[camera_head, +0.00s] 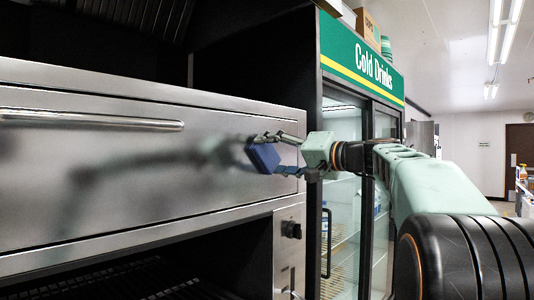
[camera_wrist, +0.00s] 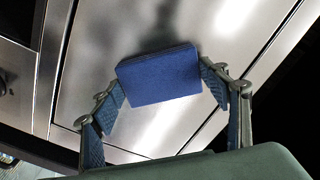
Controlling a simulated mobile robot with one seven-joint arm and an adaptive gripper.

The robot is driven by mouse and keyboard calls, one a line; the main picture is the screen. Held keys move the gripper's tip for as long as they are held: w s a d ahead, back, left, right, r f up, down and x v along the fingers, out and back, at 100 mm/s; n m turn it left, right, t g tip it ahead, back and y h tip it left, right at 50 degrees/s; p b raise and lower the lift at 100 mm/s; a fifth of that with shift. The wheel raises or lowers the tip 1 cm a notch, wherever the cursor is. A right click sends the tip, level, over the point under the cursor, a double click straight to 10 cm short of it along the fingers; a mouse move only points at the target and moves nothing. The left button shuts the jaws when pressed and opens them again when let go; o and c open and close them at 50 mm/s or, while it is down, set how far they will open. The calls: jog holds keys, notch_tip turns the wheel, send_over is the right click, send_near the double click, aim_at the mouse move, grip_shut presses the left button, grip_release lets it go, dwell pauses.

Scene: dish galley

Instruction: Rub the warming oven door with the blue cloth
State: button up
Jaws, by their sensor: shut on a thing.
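The warming oven door (camera_head: 120,190) is a wide brushed-steel panel filling the left of the head view, with a horizontal bar handle near its top. My gripper (camera_head: 272,156) is at the right part of the door and is shut on the blue cloth (camera_head: 263,158), a folded block. In the wrist view the cloth (camera_wrist: 158,75) sits between the two fingers, in front of the steel door (camera_wrist: 135,130). The cloth is at or very close to the door surface; I cannot tell whether it touches.
A control knob (camera_head: 291,230) is on the steel panel below the door's right end. A cold drinks fridge (camera_head: 345,135) with glass doors stands right of the oven. A dark rack opening (camera_head: 140,275) lies below the door. A cardboard box (camera_head: 366,28) sits atop the fridge.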

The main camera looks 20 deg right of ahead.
jog(key=shift+b, duration=0.3)
jog(key=shift+s+a+f+b, duration=0.1)
jog(key=shift+s+a+b, duration=0.45)
jog(key=shift+a+b, duration=0.4)
jog(key=shift+s+a+b, duration=0.85)
jog(key=shift+a+b, duration=0.05)
jog(key=shift+a, duration=0.4)
jog(key=shift+s+a+b, duration=0.9)
jog(key=shift+a+b, duration=0.05)
jog(key=shift+a, duration=0.3)
jog(key=shift+s+a+b, duration=0.85)
jog(key=shift+a+b, duration=0.05)
jog(key=shift+a, duration=0.4)
jog(key=shift+d, duration=0.1)
jog(key=b, duration=0.2)
send_near(230, 156)
jog(key=shift+w, duration=0.2)
